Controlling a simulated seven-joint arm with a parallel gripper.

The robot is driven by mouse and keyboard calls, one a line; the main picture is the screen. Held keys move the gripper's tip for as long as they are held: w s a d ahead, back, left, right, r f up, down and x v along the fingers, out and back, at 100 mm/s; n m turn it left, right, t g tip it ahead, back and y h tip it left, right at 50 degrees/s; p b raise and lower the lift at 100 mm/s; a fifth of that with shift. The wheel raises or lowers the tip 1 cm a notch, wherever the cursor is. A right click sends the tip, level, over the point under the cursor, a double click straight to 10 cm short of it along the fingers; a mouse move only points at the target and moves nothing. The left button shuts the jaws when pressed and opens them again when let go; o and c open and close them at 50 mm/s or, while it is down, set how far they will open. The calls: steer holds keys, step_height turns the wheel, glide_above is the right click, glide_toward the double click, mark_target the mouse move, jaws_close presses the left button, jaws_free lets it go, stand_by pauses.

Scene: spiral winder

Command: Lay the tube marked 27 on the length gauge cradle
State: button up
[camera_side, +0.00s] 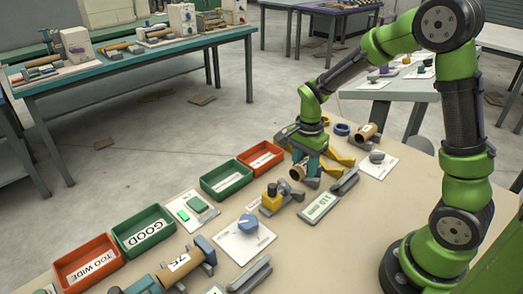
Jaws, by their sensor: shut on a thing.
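My gripper (310,175) is low over the far middle of the bench, shut on a brown cardboard tube (298,172). Only the tube's near end shows; the fingers hide the rest, and no number on it is readable. A grey cradle-like block (344,181) lies just right of the gripper, beside a display plate (319,206). I cannot tell for certain whether this is the length gauge cradle, nor whether the tube touches anything below it.
Another tube (368,131) lies behind right. A tube with a white label (182,263) rests in a holder in front. Red bins (88,262) and green bins (143,231) line the left edge. A knob plate (243,240) and a yellow-topped device (271,198) stand nearby.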

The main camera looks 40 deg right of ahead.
steer(key=shift+w+d+f, duration=0.1)
steer(key=shift+w, duration=0.6)
steer(key=shift+f, duration=1.75)
steer(key=shift+f, duration=0.6)
steer(key=o, duration=1)
